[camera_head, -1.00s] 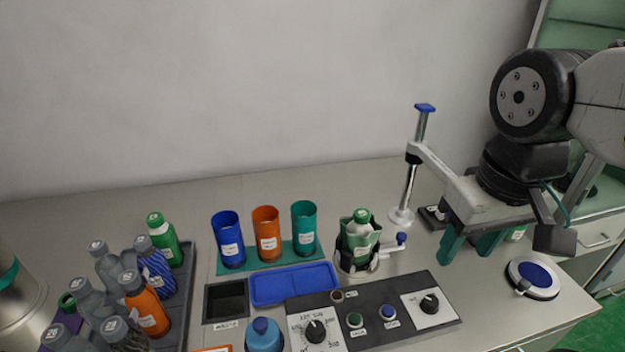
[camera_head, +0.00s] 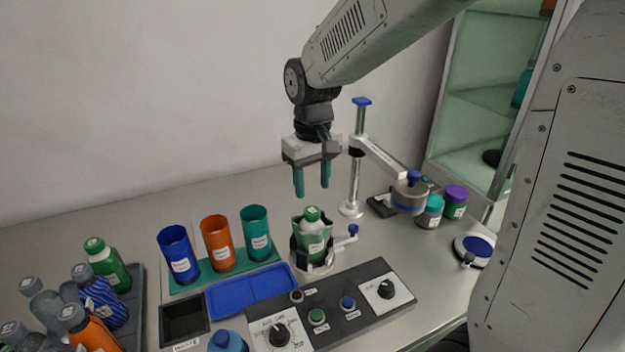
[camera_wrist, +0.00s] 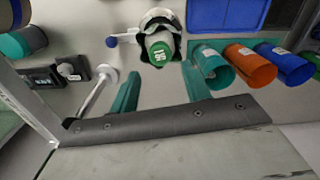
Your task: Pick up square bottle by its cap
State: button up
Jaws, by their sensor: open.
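The bottle (camera_head: 313,240) has a green cap (camera_head: 312,214) and stands in a round holder (camera_head: 300,264) with dark clamping pieces around it. A green sleeve surrounds its body, so its square shape is mostly hidden. My gripper (camera_head: 312,192) hangs above the bottle with its two teal fingers pointing down, apart and empty. The fingertips are a little above the cap and do not touch it. In the wrist view the cap (camera_wrist: 160,52), marked with a number, lies beyond and between the open fingers (camera_wrist: 165,78).
A chrome post (camera_head: 353,185) with a side arm and round head (camera_head: 408,196) stands just right of my gripper. Blue, orange and teal cups (camera_head: 256,234) stand left. A control panel (camera_head: 330,305) lies in front. Several bottles fill a tray (camera_head: 137,290) at far left.

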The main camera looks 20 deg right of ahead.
aim_at(312, 209)
jog(key=shift+w+f, duration=0.1)
jog(key=shift+f, duration=4.5)
jog(key=c, duration=0.5)
jog(key=shift+c, duration=0.2)
jog(key=shift+r, duration=0.15)
jog(key=shift+c, duration=0.2)
jog(key=shift+r, duration=0.5)
jog(key=shift+c, duration=0.8)
jog(key=shift+r, duration=3.15)
